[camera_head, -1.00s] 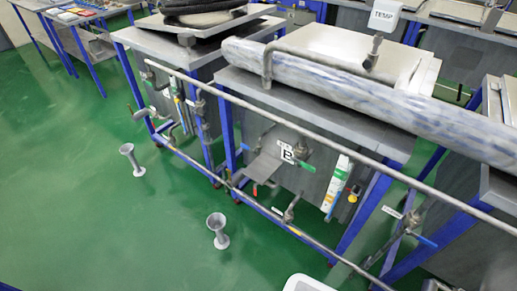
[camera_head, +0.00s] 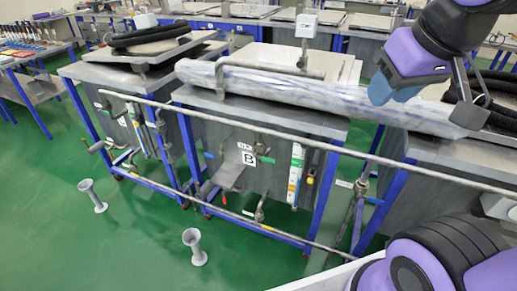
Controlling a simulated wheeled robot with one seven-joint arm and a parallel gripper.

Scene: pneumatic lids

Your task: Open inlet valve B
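The tank with the "B" label (camera_head: 248,158) stands in the middle. A green-handled valve (camera_head: 265,159) is on its front beside the label. A small red handle (camera_head: 223,198) is lower left, and another valve (camera_head: 259,212) is on the low pipe. None of these is marked as inlet in readable text. My arm's purple end and what looks like my gripper (camera_head: 467,98) are at the upper right, in front of the tank tops and well away from the B valves. Its fingers are not clear, and I see nothing held.
A long grey pipe rail (camera_head: 300,142) runs across the tank fronts. A wrapped roll (camera_head: 330,97) lies on the B tank. Two grey pedestals (camera_head: 194,246) (camera_head: 92,195) stand on the green floor (camera_head: 70,245), which is clear at the lower left.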

